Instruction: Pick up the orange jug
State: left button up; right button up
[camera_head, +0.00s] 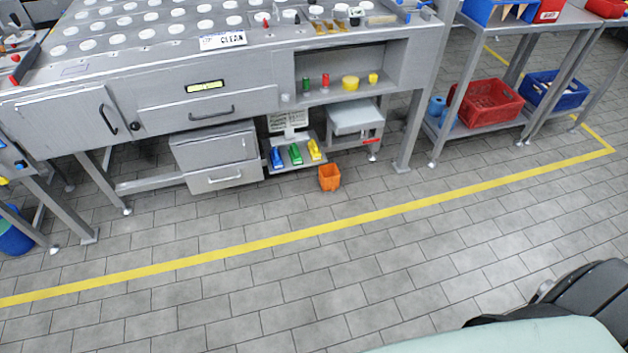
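An orange container (329,177), which looks like the jug, stands upright on the tiled floor in front of the lower shelf of the grey workbench (215,75). It is small in the view, and I cannot make out a handle. A smaller orange item (356,16) sits on the workbench top near its back right; its shape is too small to tell. Neither of my grippers is in view.
A low shelf (282,167) with blue, green and yellow items is beside the orange container. A red crate (487,102) and a blue crate (556,90) sit on shelving at right. A yellow line (300,234) crosses open floor. A bench leg (412,135) stands right of the container.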

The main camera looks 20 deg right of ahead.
aim_at(328, 175)
jog(key=i+l+u, duration=0.25)
jog(key=l, duration=0.15)
jog(key=l+u, duration=0.55)
jog(key=l, duration=0.25)
jog(key=i, duration=0.05)
